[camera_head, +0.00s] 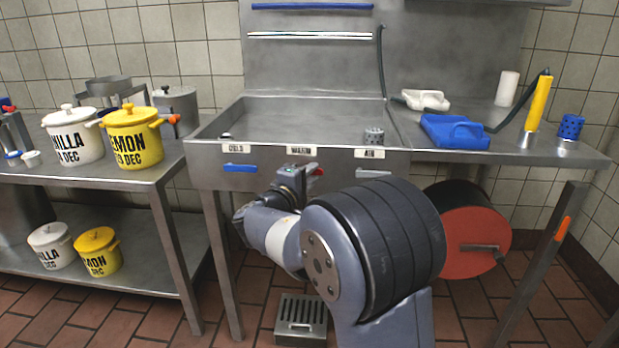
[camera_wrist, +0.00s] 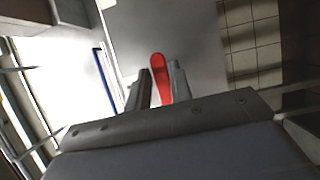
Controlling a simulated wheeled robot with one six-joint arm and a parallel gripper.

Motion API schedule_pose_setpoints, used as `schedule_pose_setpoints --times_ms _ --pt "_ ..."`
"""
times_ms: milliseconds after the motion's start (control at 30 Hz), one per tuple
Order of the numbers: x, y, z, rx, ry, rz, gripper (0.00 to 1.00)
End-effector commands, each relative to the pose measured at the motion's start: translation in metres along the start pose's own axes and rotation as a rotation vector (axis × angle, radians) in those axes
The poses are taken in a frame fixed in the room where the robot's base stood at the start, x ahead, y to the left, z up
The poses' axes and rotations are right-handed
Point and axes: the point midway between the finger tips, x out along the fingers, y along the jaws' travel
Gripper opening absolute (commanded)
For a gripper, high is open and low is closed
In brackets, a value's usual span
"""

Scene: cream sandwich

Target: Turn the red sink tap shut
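The red tap (camera_head: 319,172) is on the sink's front panel under the WARM label, and my gripper (camera_head: 298,172) covers most of it in the head view. In the wrist view the red tap lever (camera_wrist: 159,72) stands between the two fingers of my gripper (camera_wrist: 160,88). The right finger is close beside the lever, perhaps touching it. A narrow gap shows between the left finger and the lever. The fingers are apart, around the lever. The lever's angle on the panel is hard to tell in the head view.
A grey tap (camera_head: 373,174) under AIR lies to the right. A red hose reel (camera_head: 478,228) hangs at right below the counter. A floor drain (camera_head: 300,318) is below.

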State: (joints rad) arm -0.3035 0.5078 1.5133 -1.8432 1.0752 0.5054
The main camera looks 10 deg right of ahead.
Motion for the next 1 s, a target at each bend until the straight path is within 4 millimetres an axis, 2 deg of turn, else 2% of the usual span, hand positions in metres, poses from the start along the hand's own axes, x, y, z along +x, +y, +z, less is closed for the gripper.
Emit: schedule_pose_setpoints --times_ms 33,200,433,533,1000 --pt "0.0 0.0 0.0 0.0 0.0 0.0 0.25" --pt "0.0 0.0 0.0 0.001 0.0 0.0 0.38" --pt "-0.001 0.0 0.0 0.002 0.001 0.0 0.38" --pt "-0.007 0.001 -0.001 0.001 0.002 -0.001 0.38" --pt "-0.093 0.001 -0.001 0.001 0.004 -0.001 0.38"
